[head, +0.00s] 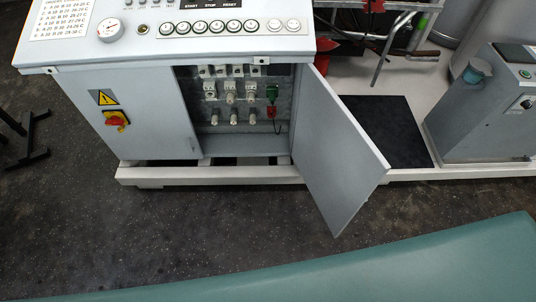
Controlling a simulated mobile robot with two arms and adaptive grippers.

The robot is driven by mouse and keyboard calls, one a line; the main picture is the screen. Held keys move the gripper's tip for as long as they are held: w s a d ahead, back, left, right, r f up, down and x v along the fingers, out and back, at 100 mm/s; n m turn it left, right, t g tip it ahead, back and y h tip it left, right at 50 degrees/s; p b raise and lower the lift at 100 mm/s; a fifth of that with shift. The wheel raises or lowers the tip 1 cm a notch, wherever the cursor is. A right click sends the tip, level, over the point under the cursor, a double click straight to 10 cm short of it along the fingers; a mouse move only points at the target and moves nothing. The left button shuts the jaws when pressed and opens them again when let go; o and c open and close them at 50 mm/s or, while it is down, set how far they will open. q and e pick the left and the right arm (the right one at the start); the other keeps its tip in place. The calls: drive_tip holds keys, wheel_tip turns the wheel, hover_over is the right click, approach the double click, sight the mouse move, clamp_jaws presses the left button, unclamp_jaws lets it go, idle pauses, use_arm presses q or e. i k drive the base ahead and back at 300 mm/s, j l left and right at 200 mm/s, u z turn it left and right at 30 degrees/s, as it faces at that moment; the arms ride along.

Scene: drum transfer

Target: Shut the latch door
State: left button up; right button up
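The latch door (335,155) is a light grey panel on the white control cabinet (150,120). It stands open, hinged on the right side of the cabinet opening and swung out toward me. The open compartment (238,145) shows rows of white fuse-like fittings and a green and red piece (271,100) hanging at its right. No latch or handle can be made out on the door face in view. Neither of my grippers is in view.
A red and yellow rotary switch (117,120) sits on the cabinet's left panel under a warning sign. A grey machine (485,110) stands at the right on the white base. A dark mat (385,130) lies behind the door. The dark floor in front is clear. A green surface (400,270) crosses the bottom right.

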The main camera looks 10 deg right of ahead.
sight(341, 166)
drive_tip(key=l+u, duration=0.4)
drive_tip(key=l, duration=0.25)
drive_tip(key=l+u, duration=0.4)
drive_tip(key=l, duration=0.2)
drive_tip(key=k+l+u, duration=0.15)
drive_tip(key=l+u, duration=0.25)
drive_tip(key=l, duration=0.2)
drive_tip(key=k+l, duration=0.1)
drive_tip(key=l, duration=0.35)
drive_tip(key=k+l, duration=0.15)
drive_tip(key=l, duration=0.25)
drive_tip(key=k+l, duration=0.1)
drive_tip(key=l, duration=0.35)
drive_tip(key=k+l, duration=0.15)
drive_tip(key=l, duration=0.25)
